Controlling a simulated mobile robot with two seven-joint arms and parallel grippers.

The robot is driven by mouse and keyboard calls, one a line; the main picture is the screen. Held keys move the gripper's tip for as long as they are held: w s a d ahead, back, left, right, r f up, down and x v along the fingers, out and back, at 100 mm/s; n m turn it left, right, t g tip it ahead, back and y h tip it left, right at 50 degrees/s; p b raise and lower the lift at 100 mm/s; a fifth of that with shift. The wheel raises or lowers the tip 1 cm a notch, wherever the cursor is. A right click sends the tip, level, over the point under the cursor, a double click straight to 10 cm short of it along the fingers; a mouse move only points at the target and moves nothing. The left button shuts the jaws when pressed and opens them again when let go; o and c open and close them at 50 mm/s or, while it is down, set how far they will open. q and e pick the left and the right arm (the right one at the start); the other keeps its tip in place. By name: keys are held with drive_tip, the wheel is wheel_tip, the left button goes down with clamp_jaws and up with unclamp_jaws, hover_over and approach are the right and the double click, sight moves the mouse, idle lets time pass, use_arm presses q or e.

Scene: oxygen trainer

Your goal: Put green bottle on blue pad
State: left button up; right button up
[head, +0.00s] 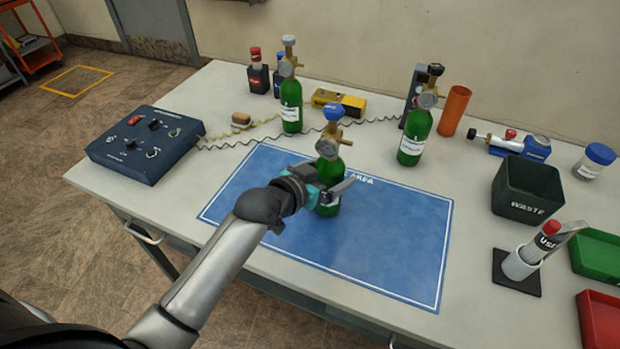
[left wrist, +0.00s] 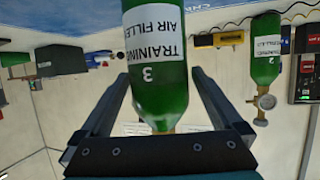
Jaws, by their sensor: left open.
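A green bottle with a blue knob and brass regulator (head: 329,172) stands upright on the blue pad (head: 390,240), in its upper middle part. My left gripper (head: 336,186) is at this bottle, with its fingers open on either side of the body. In the left wrist view the bottle (left wrist: 157,75), labelled with a 3, shows upside down between the two spread fingers (left wrist: 163,85). Two more green bottles stand on the table behind the pad: one with a grey knob (head: 291,105) and one with a black knob (head: 414,138). My right gripper is not in view.
A dark control box (head: 146,144) with coiled cords is at the left. A yellow device (head: 339,102) and an orange cup (head: 455,110) are at the back. A black waste bin (head: 527,190) and a tube holder (head: 518,272) stand right of the pad. The pad's right part is clear.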

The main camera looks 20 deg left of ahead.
sight(321, 177)
use_arm(q)
drive_tip(key=p+v, duration=0.1)
drive_tip(key=v, duration=0.8)
drive_tip(key=shift+s+r+p, duration=0.1)
drive_tip(key=shift+p, duration=0.2)
